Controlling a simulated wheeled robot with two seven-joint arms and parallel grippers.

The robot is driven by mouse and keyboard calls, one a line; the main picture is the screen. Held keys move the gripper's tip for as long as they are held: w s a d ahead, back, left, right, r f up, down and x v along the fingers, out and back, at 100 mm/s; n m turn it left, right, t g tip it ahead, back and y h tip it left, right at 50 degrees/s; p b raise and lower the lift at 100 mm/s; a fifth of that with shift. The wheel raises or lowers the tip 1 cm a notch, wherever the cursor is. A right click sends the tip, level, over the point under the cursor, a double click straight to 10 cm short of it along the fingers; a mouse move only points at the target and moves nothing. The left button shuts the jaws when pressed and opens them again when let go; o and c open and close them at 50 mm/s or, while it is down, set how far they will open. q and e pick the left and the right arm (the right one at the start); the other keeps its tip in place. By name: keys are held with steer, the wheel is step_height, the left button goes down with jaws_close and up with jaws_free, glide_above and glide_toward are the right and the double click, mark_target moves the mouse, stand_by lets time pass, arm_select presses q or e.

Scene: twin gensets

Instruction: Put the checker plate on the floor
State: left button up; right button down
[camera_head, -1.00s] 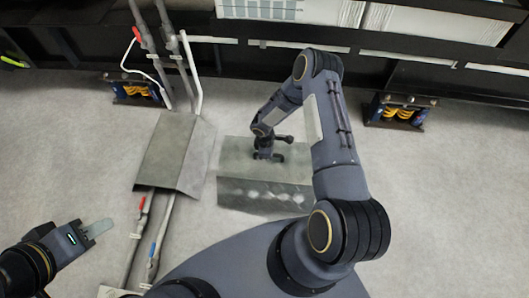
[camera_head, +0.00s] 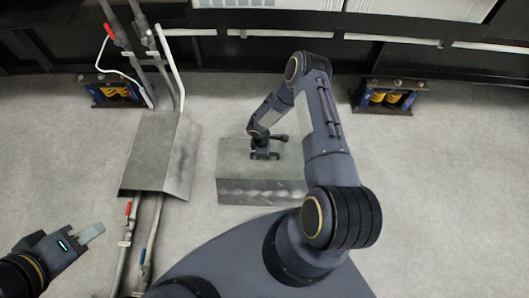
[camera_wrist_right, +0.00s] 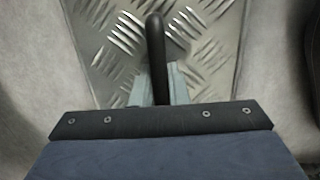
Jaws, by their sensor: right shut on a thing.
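The checker plate (camera_head: 258,190) is a grey metal sheet with a downward-bent front face, right of the pipes in the head view. In the right wrist view its raised tread (camera_wrist_right: 210,45) and black bar handle (camera_wrist_right: 155,50) show. My right gripper (camera_head: 264,155) is shut on that handle, above the plate's top. I cannot tell whether the plate's lower edge touches the floor. My left gripper (camera_head: 90,233) is at the lower left, apart from the plate; its finger gap does not show clearly.
A similar bent cover (camera_head: 150,150) straddles the pipes on the left. Red (camera_head: 128,209) and blue (camera_head: 142,257) valve handles stand in front of it. Spring mounts (camera_head: 385,97) line the dark frame behind. Pale floor (camera_head: 440,190) is clear on the right.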

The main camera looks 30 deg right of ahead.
steer(key=shift+w+f, duration=0.1)
steer(key=c, duration=1.4)
jaws_free()
